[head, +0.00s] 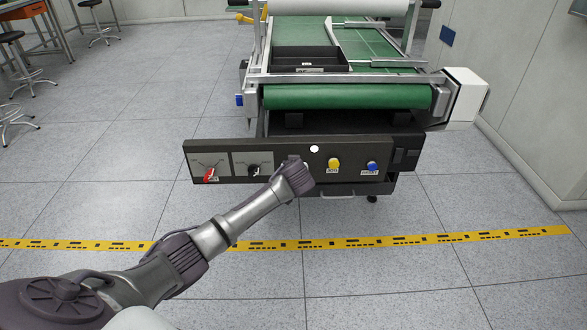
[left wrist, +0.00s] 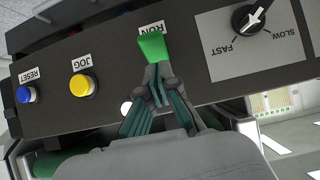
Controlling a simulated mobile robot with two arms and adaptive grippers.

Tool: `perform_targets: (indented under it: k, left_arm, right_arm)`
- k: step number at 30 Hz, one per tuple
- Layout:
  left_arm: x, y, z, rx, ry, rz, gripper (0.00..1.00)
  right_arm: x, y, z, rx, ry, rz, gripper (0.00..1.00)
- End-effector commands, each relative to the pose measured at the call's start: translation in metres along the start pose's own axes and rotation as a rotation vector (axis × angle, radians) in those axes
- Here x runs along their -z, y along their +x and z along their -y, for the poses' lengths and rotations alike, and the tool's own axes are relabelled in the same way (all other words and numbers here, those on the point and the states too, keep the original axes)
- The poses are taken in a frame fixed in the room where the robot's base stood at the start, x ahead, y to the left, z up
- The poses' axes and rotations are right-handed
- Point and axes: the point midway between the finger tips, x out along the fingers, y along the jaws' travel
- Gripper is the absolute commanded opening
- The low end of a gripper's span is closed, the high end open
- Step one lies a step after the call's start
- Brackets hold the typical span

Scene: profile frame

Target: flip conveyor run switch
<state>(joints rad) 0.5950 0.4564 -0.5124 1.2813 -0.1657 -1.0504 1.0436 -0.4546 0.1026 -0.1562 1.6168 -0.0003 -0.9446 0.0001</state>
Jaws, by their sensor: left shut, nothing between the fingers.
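The conveyor's dark control panel (head: 222,154) faces me below the belt's front end. In the left wrist view, which shows the panel upside down, the green run switch (left wrist: 152,46) sits beside its RUN label (left wrist: 151,28). My left gripper (left wrist: 160,72) is shut and empty, its fingertips right at the switch's lower edge in that picture; I cannot tell whether they touch it. In the head view my left gripper (head: 292,162) is in front of the panel's middle and hides the switch. My right gripper is not in view.
A yellow JOG button (head: 334,163) and a blue RESET button (head: 372,166) are to the right. A black speed knob (head: 253,170) and a red switch (head: 209,175) are to the left. A white round lamp (head: 314,149) is close to my gripper. The floor in front is clear.

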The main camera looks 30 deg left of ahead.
Motion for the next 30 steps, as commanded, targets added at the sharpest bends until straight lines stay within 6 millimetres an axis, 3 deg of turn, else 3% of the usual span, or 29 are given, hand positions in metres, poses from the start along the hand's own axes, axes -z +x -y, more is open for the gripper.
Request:
perform_targets:
  k: [12, 23, 30]
  left_arm:
    - [0.004, -0.003, 0.0, 0.0, 0.001, 0.0, 0.0]
    - [0.004, -0.004, 0.0, -0.001, 0.001, 0.0, 0.0]
    - [0.003, -0.035, 0.0, -0.003, -0.001, -0.001, 0.0]
  right_arm:
    - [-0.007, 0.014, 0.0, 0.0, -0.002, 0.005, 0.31]
    - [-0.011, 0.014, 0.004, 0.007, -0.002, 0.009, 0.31]
    - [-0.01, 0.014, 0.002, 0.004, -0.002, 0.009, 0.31]
